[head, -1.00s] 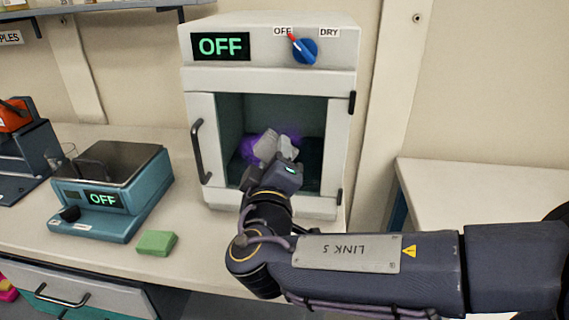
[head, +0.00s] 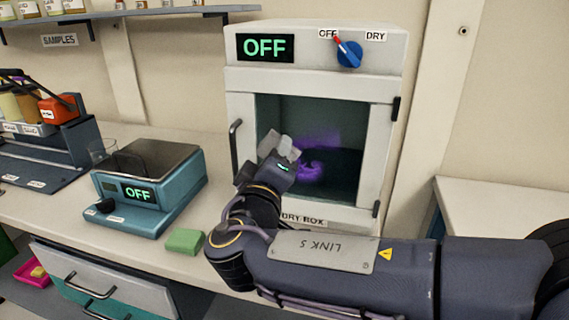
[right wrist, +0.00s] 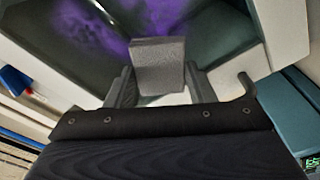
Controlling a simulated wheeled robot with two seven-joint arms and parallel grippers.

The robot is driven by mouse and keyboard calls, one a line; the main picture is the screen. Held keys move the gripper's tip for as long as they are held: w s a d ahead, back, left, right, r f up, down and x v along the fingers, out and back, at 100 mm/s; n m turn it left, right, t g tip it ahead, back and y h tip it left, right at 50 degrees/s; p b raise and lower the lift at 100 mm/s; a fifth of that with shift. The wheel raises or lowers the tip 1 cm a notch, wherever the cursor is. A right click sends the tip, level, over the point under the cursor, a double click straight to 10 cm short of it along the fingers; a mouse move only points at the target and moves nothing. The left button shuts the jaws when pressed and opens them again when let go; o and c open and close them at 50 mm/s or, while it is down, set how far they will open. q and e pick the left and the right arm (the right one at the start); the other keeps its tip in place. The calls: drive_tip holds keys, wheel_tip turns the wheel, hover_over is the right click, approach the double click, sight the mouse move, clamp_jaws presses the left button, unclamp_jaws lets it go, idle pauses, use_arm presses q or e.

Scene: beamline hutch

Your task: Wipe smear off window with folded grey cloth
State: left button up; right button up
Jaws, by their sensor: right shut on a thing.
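The window (head: 345,150) is the dark glass in the white dry box's front. A purple smear (head: 316,141) shows on it, with a curled patch below, right of my right gripper (head: 281,153). That gripper is at the window's left part, shut on the folded grey cloth (right wrist: 160,65). In the right wrist view the cloth stands between the two fingers (right wrist: 163,86), in front of the glass, with purple smear (right wrist: 100,30) beside and above it. The gripper hides part of the glass. I cannot tell whether the cloth touches it. My left gripper is not in view.
Drawers (head: 105,280) are below.

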sight(343, 146)
wheel_tip(343, 146, up, 2)
drive_tip(key=shift+a+r+p, duration=0.1)
drive_tip(key=shift+r+p, duration=0.1)
drive_tip(key=shift+p, duration=0.25)
drive_tip(key=shift+s+d+f+b, duration=0.1)
drive_tip(key=shift+s+d+b, duration=0.15)
drive_tip(key=shift+d+b, duration=0.6)
drive_tip(key=shift+s+d+b, duration=0.2)
drive_tip(key=shift+d+b, duration=0.35)
drive_tip(key=shift+d, duration=0.55)
drive_tip(key=shift+s+d+b, duration=0.1)
drive_tip(key=shift+d+b, duration=0.2)
drive_tip(key=shift+d, duration=0.15)
drive_tip(key=shift+s+d+b, duration=0.3)
drive_tip(key=shift+d+b, duration=0.15)
drive_tip(key=shift+d, duration=0.35)
drive_tip(key=shift+s+d+b, duration=0.3)
drive_tip(key=shift+d+b, duration=0.15)
drive_tip(key=shift+d, duration=0.35)
drive_tip(key=shift+s+d+f+b, duration=0.1)
drive_tip(key=shift+s+d+b, duration=0.25)
drive_tip(key=shift+d+b, duration=0.4)
drive_tip(key=shift+s+d, duration=0.2)
drive_tip(key=shift+d, duration=0.3)
drive_tip(key=shift+s+d, duration=0.15)
drive_tip(key=shift+d, duration=0.35)
